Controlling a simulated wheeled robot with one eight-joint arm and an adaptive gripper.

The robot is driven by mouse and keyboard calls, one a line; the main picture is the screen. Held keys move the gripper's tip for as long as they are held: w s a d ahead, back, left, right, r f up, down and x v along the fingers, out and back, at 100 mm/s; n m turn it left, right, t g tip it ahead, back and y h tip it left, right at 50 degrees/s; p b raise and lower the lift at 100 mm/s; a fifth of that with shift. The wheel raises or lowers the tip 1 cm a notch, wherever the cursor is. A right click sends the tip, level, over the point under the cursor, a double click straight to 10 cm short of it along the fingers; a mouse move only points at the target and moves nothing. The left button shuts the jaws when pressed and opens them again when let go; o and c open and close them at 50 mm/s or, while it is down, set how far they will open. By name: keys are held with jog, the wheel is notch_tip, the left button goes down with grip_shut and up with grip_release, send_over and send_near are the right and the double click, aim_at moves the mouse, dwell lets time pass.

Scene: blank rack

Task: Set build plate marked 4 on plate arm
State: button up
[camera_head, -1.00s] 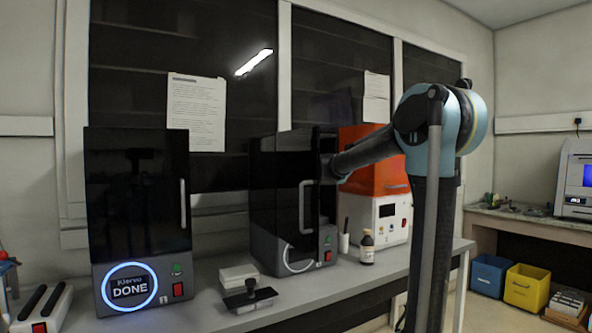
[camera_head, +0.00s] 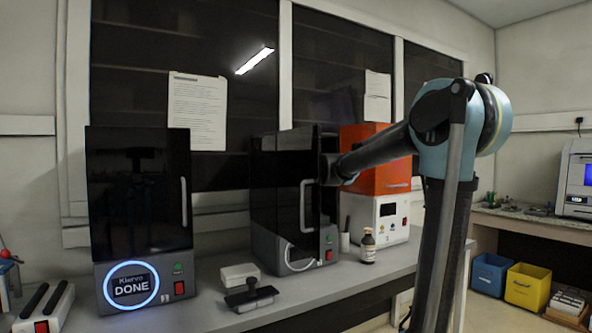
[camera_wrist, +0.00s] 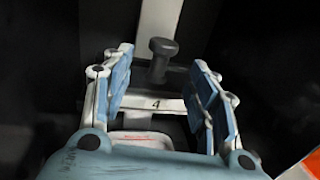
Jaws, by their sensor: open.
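In the wrist view, a pale strip marked 4 (camera_wrist: 156,104), apparently the build plate's edge, lies between the fingers of my gripper (camera_wrist: 161,62). The fingers stand apart, one on each side of it. A dark knob (camera_wrist: 160,62) rises behind the mark, in front of a pale upright bar (camera_wrist: 160,18), perhaps the plate arm. I cannot tell whether the plate is seated on it. In the head view, my arm reaches into the middle black printer (camera_head: 280,190), and my gripper is hidden there.
Another black printer (camera_head: 140,200) at the left shows DONE. A dark plate with a handle (camera_head: 250,297) and a white box (camera_head: 240,275) sit on the bench (camera_head: 215,318). A brown bottle (camera_head: 367,247) and an orange-topped machine (camera_head: 385,218) stand to the right.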

jog(key=s+d+f+n+g, duration=0.1)
jog(key=s+d+f+n, duration=0.1)
jog(key=s+d+n, duration=0.35)
jog(key=s+d+f+n+g, duration=0.1)
jog(key=s+d+f+n, duration=0.1)
jog(key=s+n, duration=0.6)
jog(key=s+d+f+n+g+h, duration=0.2)
jog(key=s+d+f+n+g, duration=0.2)
jog(key=s+f, duration=0.8)
jog(key=s+d+f+n+g+h, duration=0.3)
jog(key=s+d+f+n, duration=0.4)
jog(key=s+f, duration=0.5)
jog(key=s+d+f+n+g+h, duration=0.2)
jog(key=s+d+f+n+g, duration=0.3)
jog(key=s+d+f, duration=0.3)
jog(key=s+f+n, duration=0.1)
jog(key=s+f, duration=0.3)
jog(key=f, duration=0.4)
jog(key=shift+d+f+n+h, duration=0.15)
jog(key=shift+d+n+h, duration=0.05)
jog(key=shift+n+h, duration=0.15)
jog(key=shift+w+f, duration=0.2)
jog(key=shift+w, duration=0.2)
